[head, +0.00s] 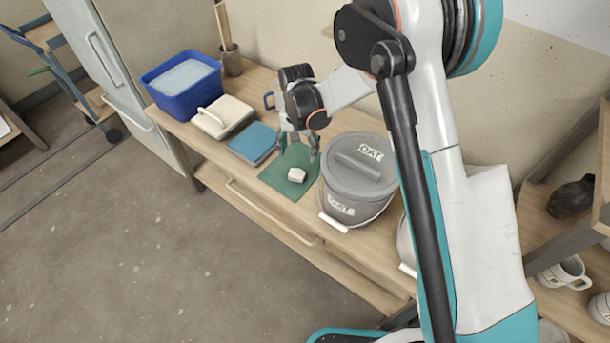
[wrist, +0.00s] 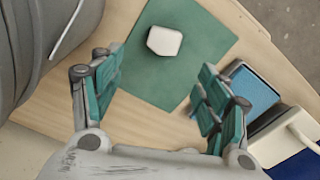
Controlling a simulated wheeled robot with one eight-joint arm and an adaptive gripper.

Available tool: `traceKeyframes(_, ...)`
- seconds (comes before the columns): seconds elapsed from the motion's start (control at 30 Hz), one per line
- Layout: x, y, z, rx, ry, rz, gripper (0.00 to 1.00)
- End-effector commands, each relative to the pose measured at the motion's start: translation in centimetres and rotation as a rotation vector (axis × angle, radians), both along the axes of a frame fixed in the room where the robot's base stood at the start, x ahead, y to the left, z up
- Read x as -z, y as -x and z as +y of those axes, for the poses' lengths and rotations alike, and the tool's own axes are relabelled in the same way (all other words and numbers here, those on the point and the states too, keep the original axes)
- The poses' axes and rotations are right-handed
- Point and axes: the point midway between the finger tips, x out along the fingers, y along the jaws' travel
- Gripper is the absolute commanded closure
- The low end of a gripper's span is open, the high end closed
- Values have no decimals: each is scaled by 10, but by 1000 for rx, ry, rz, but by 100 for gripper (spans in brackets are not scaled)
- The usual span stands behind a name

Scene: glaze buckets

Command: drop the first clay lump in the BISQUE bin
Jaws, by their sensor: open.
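A small white clay lump (head: 296,174) lies on a green mat (head: 273,178) on the wooden bench. In the wrist view the lump (wrist: 164,41) is on the green mat (wrist: 208,42), ahead of the fingers. My gripper (head: 298,150) is open and empty above the mat, with the lump apart from it. Its two fingers are spread wide in the wrist view (wrist: 160,68). A grey lidded bucket (head: 348,190) labelled "OAT" stands to the right of the mat. I see no BISQUE label; another container (head: 405,245) is mostly hidden behind my arm.
Left of the mat lie a blue pad (head: 254,142) and a cream lidded box (head: 222,117). A blue tub (head: 182,86) with pale contents stands farther left, beside a brown pot (head: 231,62). A shelf with mugs (head: 565,273) is at the right.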

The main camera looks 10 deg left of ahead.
Motion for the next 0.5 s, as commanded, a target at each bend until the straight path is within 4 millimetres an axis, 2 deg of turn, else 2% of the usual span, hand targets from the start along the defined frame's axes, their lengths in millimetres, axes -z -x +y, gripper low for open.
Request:
traceKeyframes(0.03, 14, 0, 0, 0, 0, 0, 31)
traceKeyframes(0.2, 42, 0, 0, -1, -1, -1, 31)
traceKeyframes(0.5, 60, 0, 0, -2, -1, -1, 31)
